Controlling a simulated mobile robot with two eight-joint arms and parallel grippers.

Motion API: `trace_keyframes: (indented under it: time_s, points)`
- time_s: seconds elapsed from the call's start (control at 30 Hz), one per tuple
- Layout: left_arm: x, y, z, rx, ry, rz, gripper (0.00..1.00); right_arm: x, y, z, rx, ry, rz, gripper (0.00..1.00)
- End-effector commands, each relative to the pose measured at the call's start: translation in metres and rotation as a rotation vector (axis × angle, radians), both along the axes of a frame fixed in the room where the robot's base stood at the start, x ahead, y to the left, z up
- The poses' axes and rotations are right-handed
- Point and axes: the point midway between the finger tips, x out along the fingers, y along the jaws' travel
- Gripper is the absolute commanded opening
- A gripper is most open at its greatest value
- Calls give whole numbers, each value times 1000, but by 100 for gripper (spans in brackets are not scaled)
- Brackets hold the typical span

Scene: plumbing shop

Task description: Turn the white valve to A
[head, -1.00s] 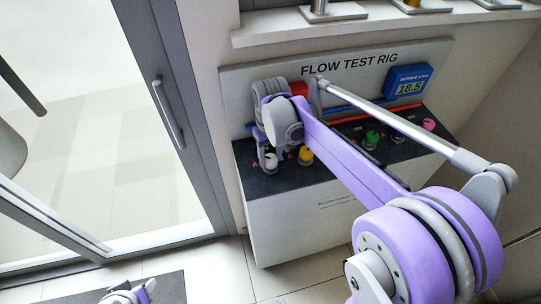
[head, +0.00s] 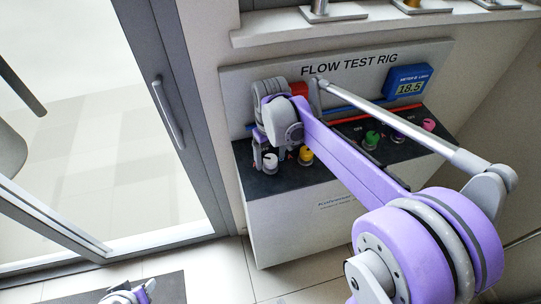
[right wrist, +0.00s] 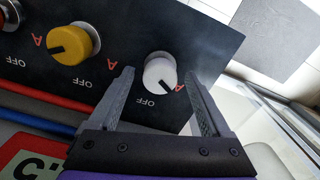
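The white valve (head: 271,160) is a round knob at the left end of the rig's dark panel. In the right wrist view the white knob (right wrist: 158,70) has a dark mark pointing to the lower right, close to a red A; "OFF" is printed below it. My right gripper (right wrist: 162,90) is open, with one finger on each side of the white knob and visible gaps to it. In the head view my right gripper (head: 265,158) is partly hidden by its own wrist. My left gripper (head: 138,292) is at the bottom left, partly cut off; its opening is unclear.
A yellow knob (right wrist: 74,44) is beside the white one, with a red knob (right wrist: 8,15) beyond it. Green (head: 372,137) and pink (head: 429,124) knobs are farther right. A blue meter (head: 408,82) reads 18.5. A glass door (head: 110,130) stands left of the rig.

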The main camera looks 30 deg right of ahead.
Motion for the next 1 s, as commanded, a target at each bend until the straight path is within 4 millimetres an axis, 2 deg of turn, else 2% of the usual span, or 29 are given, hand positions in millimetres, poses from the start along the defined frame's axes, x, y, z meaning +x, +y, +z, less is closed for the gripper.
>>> trace_keyframes:
  time_s: [0.23, 0.33, 0.8, 1.0]
  points:
    - [0, 0, 0, 0, 0, 0, 50, 0, 0, 1, 0, 0, -1, 82]
    - [0, 0, 1, 0, 0, 0, 50, 0, 0, 7, 0, 0, -1, 82]
    - [3, 0, 9, 0, -5, 0, 50, 0, 0, 93, 0, 0, -1, 82]
    - [3, 0, 10, 0, -5, 0, 50, 0, 0, 107, 0, 0, 0, 82]
